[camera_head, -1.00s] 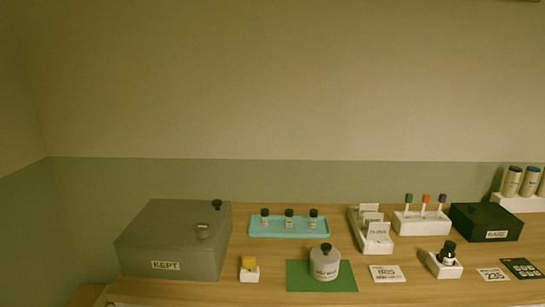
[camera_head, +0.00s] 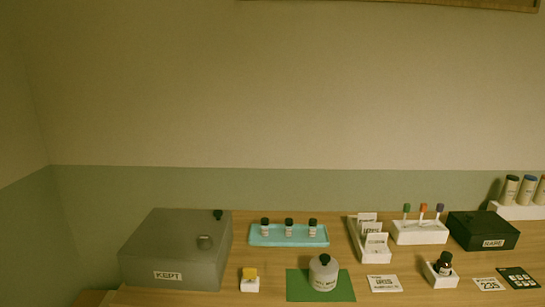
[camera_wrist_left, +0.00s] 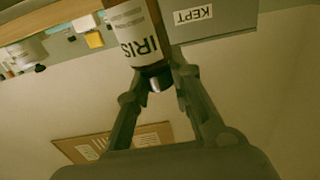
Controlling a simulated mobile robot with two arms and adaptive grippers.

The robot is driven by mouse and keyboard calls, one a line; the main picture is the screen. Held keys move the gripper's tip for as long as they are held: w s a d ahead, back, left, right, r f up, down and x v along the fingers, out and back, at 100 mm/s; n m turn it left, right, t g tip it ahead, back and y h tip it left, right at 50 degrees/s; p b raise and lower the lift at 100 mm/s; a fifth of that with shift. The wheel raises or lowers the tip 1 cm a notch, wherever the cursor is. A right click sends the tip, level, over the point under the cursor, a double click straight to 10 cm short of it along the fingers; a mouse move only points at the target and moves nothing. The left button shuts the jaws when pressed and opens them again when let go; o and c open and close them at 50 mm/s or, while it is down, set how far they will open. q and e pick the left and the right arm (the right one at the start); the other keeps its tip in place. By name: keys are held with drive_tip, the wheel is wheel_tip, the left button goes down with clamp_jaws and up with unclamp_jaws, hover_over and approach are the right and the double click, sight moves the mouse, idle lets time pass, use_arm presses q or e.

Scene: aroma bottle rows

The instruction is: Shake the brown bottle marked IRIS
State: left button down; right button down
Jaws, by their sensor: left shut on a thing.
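In the left wrist view my left gripper (camera_wrist_left: 156,76) is shut on a brown bottle marked IRIS (camera_wrist_left: 140,35), at its dark cap end. The picture is upside down there, and the bottle's far end is cut off by the frame edge. Neither gripper nor the held bottle shows in the head view. There, another small brown bottle (camera_head: 445,264) with a dark cap stands in a white holder (camera_head: 438,281) at the right; its label is too small to read. A white card marked IRIS (camera_head: 384,284) lies left of that holder.
A grey box marked KEPT (camera_head: 168,276) stands at the left and shows near the held bottle in the wrist view. A teal tray (camera_head: 258,240) holds small bottles. A round grey bottle (camera_head: 323,274) stands on a green mat (camera_head: 298,290). A dark box (camera_head: 483,232) stands right.

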use_arm(q)
wheel_tip(320, 180, up, 6)
drive_tip(key=shift+r, duration=0.25)
wheel_tip(320, 180, down, 7)
wheel_tip(320, 180, up, 7)
drive_tip(key=shift+f, duration=0.1)
wheel_tip(320, 180, down, 6)
drive_tip(key=shift+r, duration=0.2)
drive_tip(key=shift+f, duration=0.35)
wheel_tip(320, 180, up, 6)
drive_tip(key=shift+r, duration=0.25)
wheel_tip(320, 180, down, 7)
drive_tip(key=shift+r, duration=0.25)
